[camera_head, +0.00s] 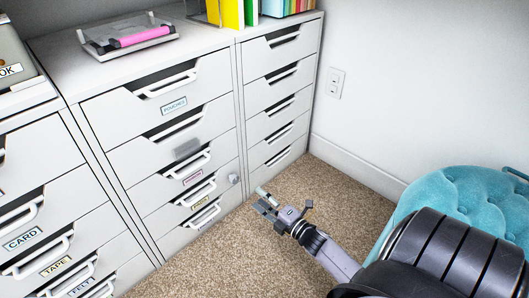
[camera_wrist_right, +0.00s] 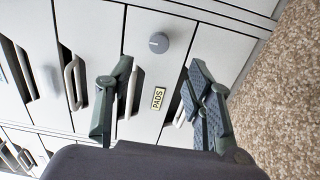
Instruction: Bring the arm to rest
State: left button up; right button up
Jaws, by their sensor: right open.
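My right gripper (camera_head: 278,207) is open and empty, low over the carpet in front of the white drawer cabinet (camera_head: 232,110). In the right wrist view its two dark fingers (camera_wrist_right: 160,90) are spread, with drawer fronts beyond them. A drawer labelled PADS (camera_wrist_right: 158,98) shows between the fingers, and nothing is held. The right forearm reaches in from the lower right. My left gripper is not in view.
A round grey knob (camera_head: 234,179) and a small grey block (camera_head: 187,149) sit on the drawer fronts. A teal tufted seat (camera_head: 450,203) stands at the right. Bare carpet (camera_head: 235,262) lies below the gripper. A paper trimmer (camera_head: 127,36) lies on the cabinet top.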

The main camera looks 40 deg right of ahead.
jog(key=shift+s, duration=0.6)
jog(key=shift+r, duration=0.1)
